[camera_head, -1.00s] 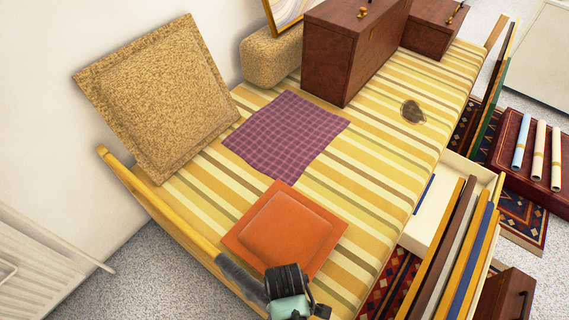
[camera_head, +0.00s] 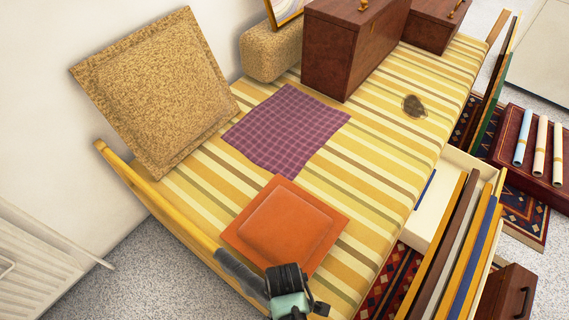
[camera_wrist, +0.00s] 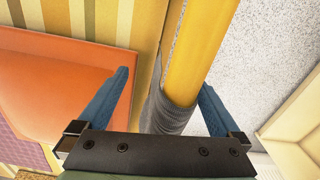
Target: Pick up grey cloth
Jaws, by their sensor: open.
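A grey ribbed cloth (camera_head: 240,272) is wrapped around the yellow wooden rail along the near edge of the bed. In the wrist view the grey cloth (camera_wrist: 166,114) circles the rail between my fingers, close to my gripper's palm. My gripper (camera_wrist: 165,80) is open, with one blue finger on each side of the rail. In the head view my gripper (camera_head: 288,280) is at the lower end of the cloth and hides part of it. I cannot tell whether the fingers touch the cloth.
An orange cushion (camera_head: 286,226) lies beside the rail. The striped bed (camera_head: 352,215) also bears a purple checked cloth (camera_head: 288,130), a tan cushion (camera_head: 155,90), wooden boxes (camera_head: 352,48) and a small grey-brown item (camera_head: 414,106).

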